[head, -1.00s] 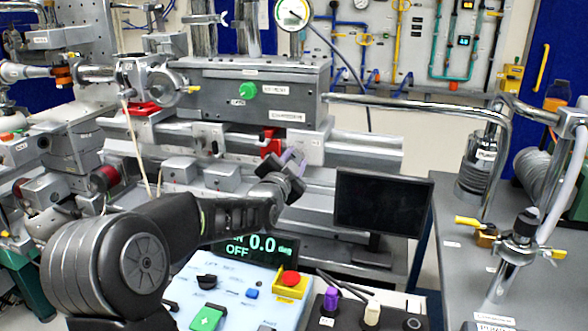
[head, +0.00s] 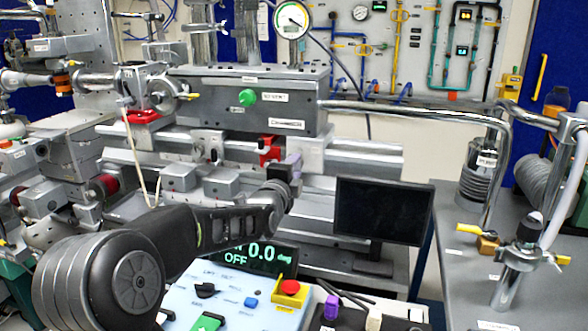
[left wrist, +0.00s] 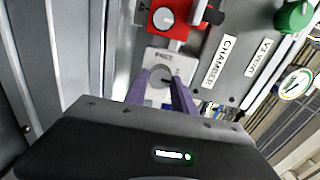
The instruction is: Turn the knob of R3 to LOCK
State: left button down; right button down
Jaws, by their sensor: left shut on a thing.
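A light grey block (head: 311,155) sits on the rail under the grey chamber box in the head view. In the left wrist view this block (left wrist: 165,57) carries a round grey knob (left wrist: 160,74) with a dark mark at its right side. The small label above the knob is too blurred for me to read as R3. My left gripper (head: 295,161) is at the block, and its purple fingers (left wrist: 159,80) are shut on the knob, one on each side. The knob's lock marking cannot be made out. My right gripper is not in view.
A red block (left wrist: 166,17) with its own knob is beside the grey one; it also shows in the head view (head: 269,149). A green knob (head: 248,97) is on the chamber box. A dark monitor (head: 382,210) stands right of my gripper; a control panel (head: 230,300) is in front.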

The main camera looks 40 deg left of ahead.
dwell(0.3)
pick_arm(q)
jog(key=c, duration=1)
grip_release()
jog(key=shift+c, duration=0.2)
jog(key=v, duration=0.7)
jog(key=shift+s+d, duration=0.2)
jog(key=shift+s, duration=0.15)
jog(key=shift+r, duration=0.1)
